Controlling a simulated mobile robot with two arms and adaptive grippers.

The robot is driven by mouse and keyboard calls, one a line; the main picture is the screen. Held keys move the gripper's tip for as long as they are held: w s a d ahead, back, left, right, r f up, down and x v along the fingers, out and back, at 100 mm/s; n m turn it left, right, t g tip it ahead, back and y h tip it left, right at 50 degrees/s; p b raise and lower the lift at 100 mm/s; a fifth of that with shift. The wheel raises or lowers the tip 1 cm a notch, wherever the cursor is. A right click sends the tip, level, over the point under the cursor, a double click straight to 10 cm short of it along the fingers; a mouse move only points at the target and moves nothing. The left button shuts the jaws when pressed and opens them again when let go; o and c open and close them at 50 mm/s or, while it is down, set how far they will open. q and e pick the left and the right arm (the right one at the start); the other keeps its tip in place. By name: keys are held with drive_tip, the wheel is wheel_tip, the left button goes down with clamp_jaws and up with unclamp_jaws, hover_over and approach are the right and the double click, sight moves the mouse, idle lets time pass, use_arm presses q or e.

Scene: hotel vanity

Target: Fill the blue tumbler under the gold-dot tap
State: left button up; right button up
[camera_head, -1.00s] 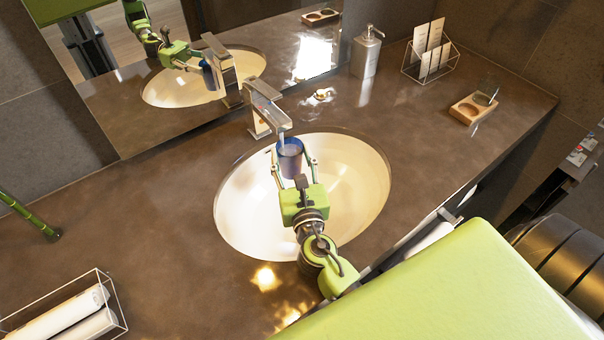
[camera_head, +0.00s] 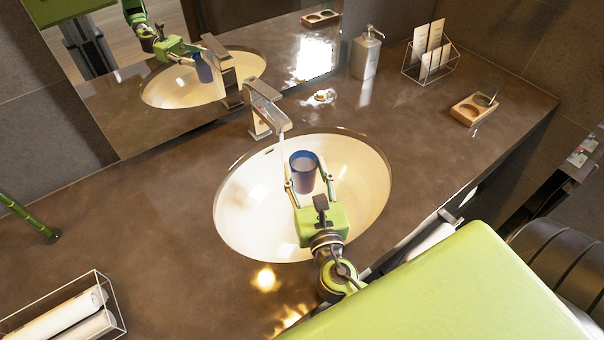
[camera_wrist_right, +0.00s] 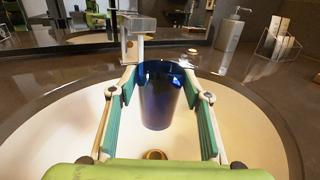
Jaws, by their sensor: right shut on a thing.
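The translucent blue tumbler (camera_head: 304,178) is upright over the white basin, held between the fingers of my right gripper (camera_head: 306,182). In the right wrist view the tumbler (camera_wrist_right: 165,98) stands between the two green-padded fingers (camera_wrist_right: 160,105). The square chrome tap (camera_head: 265,108) is at the basin's back rim, left of and behind the tumbler. The water level inside is unclear. My left gripper does not show.
The oval basin (camera_head: 245,205) is set in a brown stone counter (camera_head: 160,210). A soap dispenser (camera_head: 366,52), a wire card holder (camera_head: 432,68) and a wooden tray (camera_head: 470,112) stand at the back right. A wire basket with rolled towels (camera_head: 75,315) is at front left. The mirror is behind.

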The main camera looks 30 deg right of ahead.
wheel_tip(320, 180, up, 8)
drive_tip(key=s+p, duration=0.3)
drive_tip(key=p, duration=0.4)
drive_tip(key=shift+d+r, duration=0.2)
drive_tip(key=shift+r, duration=0.05)
